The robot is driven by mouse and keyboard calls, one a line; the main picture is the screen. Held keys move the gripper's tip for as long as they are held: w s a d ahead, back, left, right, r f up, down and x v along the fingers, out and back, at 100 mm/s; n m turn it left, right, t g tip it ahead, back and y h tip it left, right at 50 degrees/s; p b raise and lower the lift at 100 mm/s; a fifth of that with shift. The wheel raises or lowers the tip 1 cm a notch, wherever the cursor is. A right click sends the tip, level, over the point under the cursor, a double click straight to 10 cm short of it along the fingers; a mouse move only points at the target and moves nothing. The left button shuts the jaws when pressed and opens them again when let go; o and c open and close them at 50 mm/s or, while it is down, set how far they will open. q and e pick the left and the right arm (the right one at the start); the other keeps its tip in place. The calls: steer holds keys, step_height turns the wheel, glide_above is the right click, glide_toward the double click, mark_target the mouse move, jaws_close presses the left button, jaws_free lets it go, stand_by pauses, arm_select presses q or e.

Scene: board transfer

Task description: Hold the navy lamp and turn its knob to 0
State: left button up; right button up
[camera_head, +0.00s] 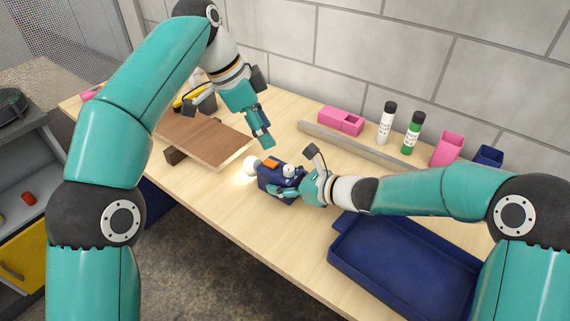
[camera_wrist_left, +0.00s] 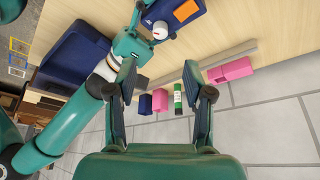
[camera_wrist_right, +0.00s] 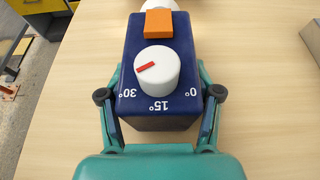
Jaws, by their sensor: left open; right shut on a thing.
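The navy lamp (camera_head: 268,182) stands on the table, its white bulb (camera_head: 252,164) lit at the left end. It has an orange block (camera_wrist_right: 159,23) on top and a white knob (camera_wrist_right: 157,72) with a red mark. In the right wrist view the mark points left and slightly down, nearest the 30° label. The 15° and 0° labels (camera_wrist_right: 193,92) lie further round to the right. My right gripper (camera_wrist_right: 160,112) is shut on the lamp body, one finger on each side. My left gripper (camera_head: 265,138) is open and empty, above and behind the lamp. The lamp (camera_wrist_left: 176,12) also shows in the left wrist view.
A navy tray (camera_head: 345,262) lies at the front right. A brown board (camera_head: 205,138) rests on a block to the left. A grey bar (camera_head: 355,146), pink boxes (camera_head: 341,120) and white (camera_head: 387,124) and green (camera_head: 413,134) bottles stand behind. The table in front of the lamp is clear.

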mark_target(287, 168)
arm_select(q)
steer(key=x, duration=1.2)
steer(key=shift+a, duration=0.15)
jaws_close()
